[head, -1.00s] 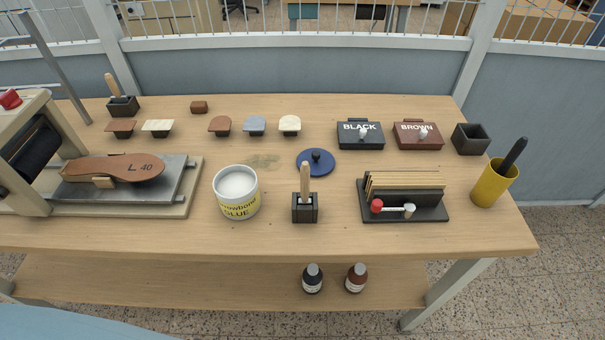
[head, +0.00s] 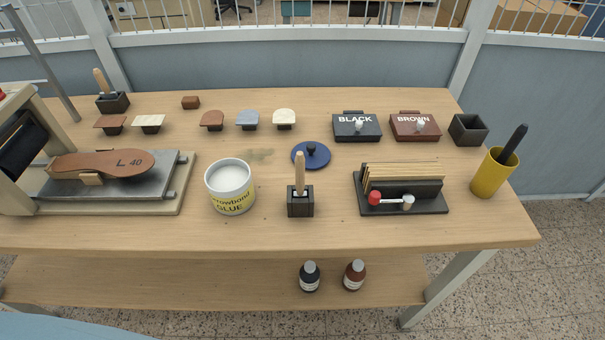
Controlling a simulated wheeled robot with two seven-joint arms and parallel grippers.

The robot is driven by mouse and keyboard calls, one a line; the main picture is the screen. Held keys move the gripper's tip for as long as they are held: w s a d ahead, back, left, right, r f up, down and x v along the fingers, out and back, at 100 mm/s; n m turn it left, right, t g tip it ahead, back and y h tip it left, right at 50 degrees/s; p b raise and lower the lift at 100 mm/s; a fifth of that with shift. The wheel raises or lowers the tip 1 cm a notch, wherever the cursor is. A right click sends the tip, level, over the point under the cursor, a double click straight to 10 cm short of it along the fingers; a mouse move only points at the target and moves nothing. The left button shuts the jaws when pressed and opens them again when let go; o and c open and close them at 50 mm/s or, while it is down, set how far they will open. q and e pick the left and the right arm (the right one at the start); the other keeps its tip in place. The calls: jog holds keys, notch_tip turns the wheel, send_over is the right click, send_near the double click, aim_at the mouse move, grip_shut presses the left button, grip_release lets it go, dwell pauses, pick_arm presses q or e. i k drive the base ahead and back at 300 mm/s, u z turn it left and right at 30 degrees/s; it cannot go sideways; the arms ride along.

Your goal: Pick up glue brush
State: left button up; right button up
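A brush with a pale wooden handle (head: 299,172) stands upright in a small black square holder (head: 300,203) near the front middle of the table, just right of the glue tub. A similar wooden-handled brush (head: 101,80) stands in another black holder (head: 113,102) at the back left. I cannot tell from looks alone which is the glue brush. The open white glue tub (head: 230,188) has a yellow label reading GLUE. Neither of my grippers is in view.
A stamping press with a brown sole (head: 101,164) stands at left. A blue lid (head: 311,155), black box (head: 357,128), brown box (head: 415,126), black rack (head: 402,189) and yellow cup (head: 495,173) are around. Two bottles stand on the lower shelf. The front table strip is clear.

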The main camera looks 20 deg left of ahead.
aim_at(300, 161)
jog(key=z, duration=0.5)
jog(key=k, duration=0.8)
jog(key=u, duration=1.55)
jog(key=i, duration=0.5)
jog(key=z, duration=0.05)
